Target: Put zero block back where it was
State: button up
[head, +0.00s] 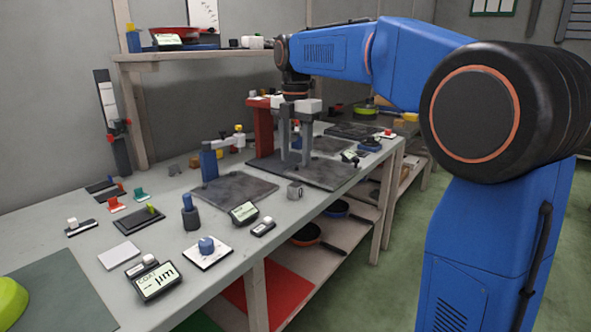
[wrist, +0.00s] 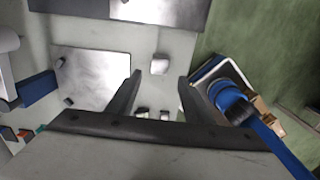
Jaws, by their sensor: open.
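A small light-grey block (head: 295,190) lies on the bench near its front edge, between two dark plates; it may be the zero block, but no marking shows. The same block (wrist: 159,64) shows in the wrist view, beyond the gap between my fingertips and apart from them. A gauge with a display (head: 244,213) stands left of the block, and a larger gauge marked µm (head: 153,281) stands nearer.
A dark plate (head: 225,192) with a blue clamp stand (head: 209,163) is left of the block. A red stand (head: 264,130) rises behind my gripper. Pans (head: 306,235) sit on the shelf below. A white card with a blue knob (head: 207,250) lies near the front edge.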

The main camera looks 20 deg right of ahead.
jog(key=s+d+f+m+t, duration=0.1)
jog(key=s+d+f+m, duration=0.1)
jog(key=s+m, duration=0.55)
jog(key=s+d+f+m+t, duration=0.1)
jog(key=s+d+f+m, duration=0.3)
jog(key=s, duration=0.6)
jog(key=s+d+f+m+t, duration=0.1)
jog(key=s+f+m+t, duration=0.1)
jog(key=s+f+m, duration=1.1)
jog(key=s+f, duration=0.1)
jog(key=s, duration=0.2)
jog(key=shift+m+t, duration=0.35)
jog(key=shift+t, duration=0.05)
jog(key=shift+r, duration=0.1)
